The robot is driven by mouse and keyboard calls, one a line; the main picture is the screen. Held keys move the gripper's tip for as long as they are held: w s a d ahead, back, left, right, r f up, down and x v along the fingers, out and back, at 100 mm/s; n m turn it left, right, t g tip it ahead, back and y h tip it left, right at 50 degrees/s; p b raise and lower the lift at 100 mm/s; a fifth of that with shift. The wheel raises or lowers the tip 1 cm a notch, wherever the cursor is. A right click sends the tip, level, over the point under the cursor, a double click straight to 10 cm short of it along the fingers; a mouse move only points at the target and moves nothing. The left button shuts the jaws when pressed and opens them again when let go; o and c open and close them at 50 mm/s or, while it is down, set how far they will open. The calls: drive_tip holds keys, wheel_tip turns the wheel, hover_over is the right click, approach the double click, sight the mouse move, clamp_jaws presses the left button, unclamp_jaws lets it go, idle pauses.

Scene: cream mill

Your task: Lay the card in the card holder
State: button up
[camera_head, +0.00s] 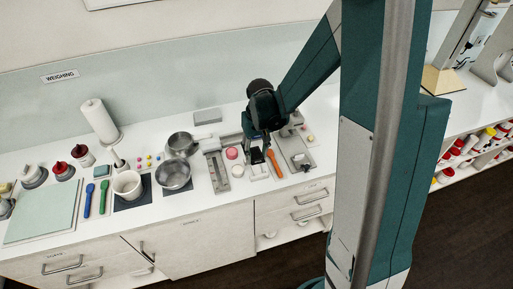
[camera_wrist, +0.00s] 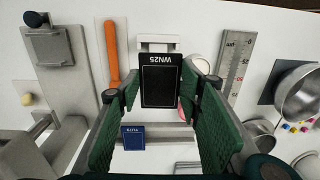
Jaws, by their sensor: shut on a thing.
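The card, black with a pale edge and the label WN25 (camera_wrist: 161,82), is between the fingertips of my gripper (camera_wrist: 162,92) in the wrist view. The green fingers are shut on its two sides. A small white holder (camera_wrist: 158,42) stands just beyond the card's labelled edge; I cannot tell whether they touch. In the head view my gripper (camera_head: 257,151) is low over the bench, with the white holder (camera_head: 259,173) just in front of it. A blue card marked PU79 (camera_wrist: 133,138) shows between the fingers, further back, apart from the held card.
An orange-handled tool (camera_head: 274,163) lies close right of the holder. A steel rule (camera_head: 219,172) and a white round lid (camera_head: 238,171) are to its left. A grey balance-like stand (camera_head: 296,150) is on the right. Steel bowls (camera_head: 174,175) stand further left.

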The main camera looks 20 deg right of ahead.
sight(256, 168)
drive_tip(key=shift+s+f+h+p, duration=0.1)
drive_tip(key=shift+f+h+p, duration=0.35)
drive_tip(key=shift+f, duration=0.6)
drive_tip(key=shift+f, duration=0.35)
drive_tip(key=shift+f+b, duration=0.45)
drive_tip(key=shift+f, duration=1)
drive_tip(key=shift+s+f+b, duration=0.1)
drive_tip(key=shift+f+b, duration=0.55)
drive_tip(key=shift+b, duration=0.7)
idle(1.5)
drive_tip(key=o, duration=1)
drive_tip(key=shift+c, duration=0.2)
drive_tip(key=shift+r, duration=0.1)
